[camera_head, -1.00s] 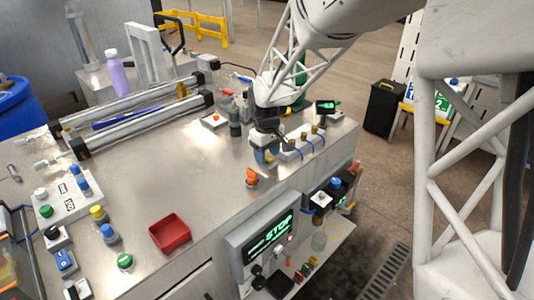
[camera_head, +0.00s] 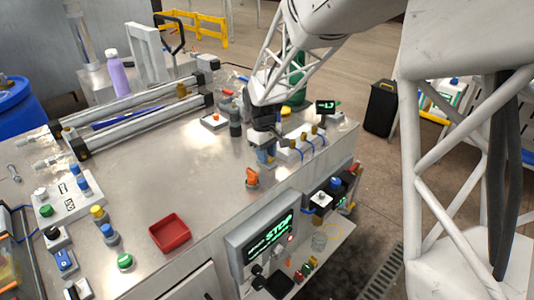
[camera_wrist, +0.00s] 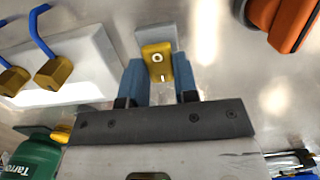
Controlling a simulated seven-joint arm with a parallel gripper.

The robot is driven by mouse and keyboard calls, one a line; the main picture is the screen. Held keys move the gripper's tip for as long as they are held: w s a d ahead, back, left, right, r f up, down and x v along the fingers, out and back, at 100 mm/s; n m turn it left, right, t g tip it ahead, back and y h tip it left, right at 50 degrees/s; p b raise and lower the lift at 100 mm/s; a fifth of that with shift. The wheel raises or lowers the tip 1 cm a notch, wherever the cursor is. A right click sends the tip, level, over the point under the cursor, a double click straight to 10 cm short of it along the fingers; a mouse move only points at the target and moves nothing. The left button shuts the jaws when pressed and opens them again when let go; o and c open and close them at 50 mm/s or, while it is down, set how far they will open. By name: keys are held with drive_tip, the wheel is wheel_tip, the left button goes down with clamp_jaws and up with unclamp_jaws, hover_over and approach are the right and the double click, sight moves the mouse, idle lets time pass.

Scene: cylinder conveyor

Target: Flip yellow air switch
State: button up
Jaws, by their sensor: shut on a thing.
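The yellow air switch (camera_wrist: 157,63), a small rocker marked O and I on a grey base (camera_wrist: 155,36), is upper middle in the wrist view. My gripper (camera_wrist: 159,78) has its two blue fingers on either side of the switch and is shut on it. In the head view my gripper (camera_head: 266,157) is low over the metal table, at the left end of the grey valve block with blue hoses. There the switch is mostly hidden by the fingers.
The valve block (camera_wrist: 73,67) with brass fittings is close on the left in the wrist view. An orange knob (camera_head: 252,177) stands near my gripper. The table's middle is clear.

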drive_tip(key=shift+w+a+g+h, duration=0.1)
drive_tip(key=shift+g+h, duration=0.3)
drive_tip(key=o, duration=0.9)
drive_tip(key=shift+w+a+r, duration=0.2)
drive_tip(key=shift+r, duration=1.05)
drive_tip(key=shift+w+a+r, duration=0.15)
drive_tip(key=shift+a+r, duration=0.05)
drive_tip(key=shift+r, duration=1.1)
drive_tip(key=shift+w+a+r, duration=0.2)
drive_tip(key=shift+r, duration=1.05)
